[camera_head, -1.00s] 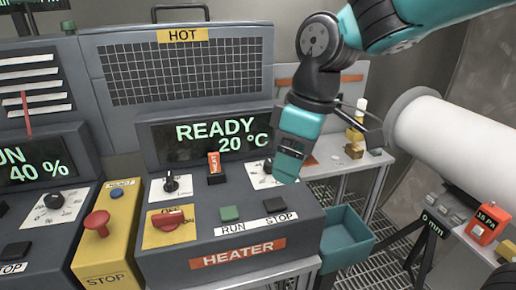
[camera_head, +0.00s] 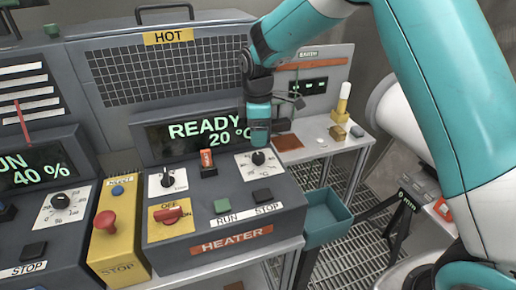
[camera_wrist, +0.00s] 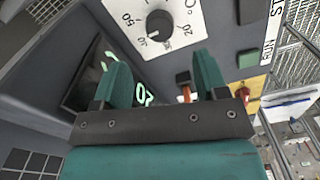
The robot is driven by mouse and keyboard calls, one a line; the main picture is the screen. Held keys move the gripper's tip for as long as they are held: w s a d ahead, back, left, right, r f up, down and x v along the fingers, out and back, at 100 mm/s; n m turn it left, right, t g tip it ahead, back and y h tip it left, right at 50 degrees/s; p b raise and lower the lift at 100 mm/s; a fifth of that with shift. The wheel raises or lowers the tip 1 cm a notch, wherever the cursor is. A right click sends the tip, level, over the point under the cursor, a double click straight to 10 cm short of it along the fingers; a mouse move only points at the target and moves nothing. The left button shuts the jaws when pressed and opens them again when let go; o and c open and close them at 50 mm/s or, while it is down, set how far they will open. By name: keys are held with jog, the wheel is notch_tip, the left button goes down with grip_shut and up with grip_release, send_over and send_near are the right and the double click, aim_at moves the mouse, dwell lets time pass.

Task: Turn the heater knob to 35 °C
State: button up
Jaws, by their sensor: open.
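The heater (camera_head: 225,248) is a dark grey console whose display (camera_head: 207,130) reads READY 20 °C. Its black temperature knob (camera_head: 258,158) sits on a white dial plate (camera_head: 268,169) at the console's upper right. In the wrist view the knob (camera_wrist: 160,24) shows at the top, with dial marks such as 20, 40 and 50 around it. My gripper (camera_head: 259,136) points down just behind the knob in the head view. In the wrist view my gripper (camera_wrist: 163,72) has its two teal fingers wide apart with nothing between them. The knob appears beyond the fingertips, apart from them.
The console also carries a small black knob (camera_head: 167,178), an orange-topped switch (camera_head: 207,158), a red switch (camera_head: 171,215), and green RUN (camera_head: 222,206) and black STOP (camera_head: 262,195) buttons. A teal bin (camera_head: 328,215) hangs at the right. A yellow STOP post (camera_head: 117,240) stands left.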

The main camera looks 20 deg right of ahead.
aim_at(258, 155)
notch_tip(258, 155, down, 8)
jog(key=shift+r+p, duration=0.15)
jog(key=shift+p, duration=0.85)
jog(key=c, duration=0.9)
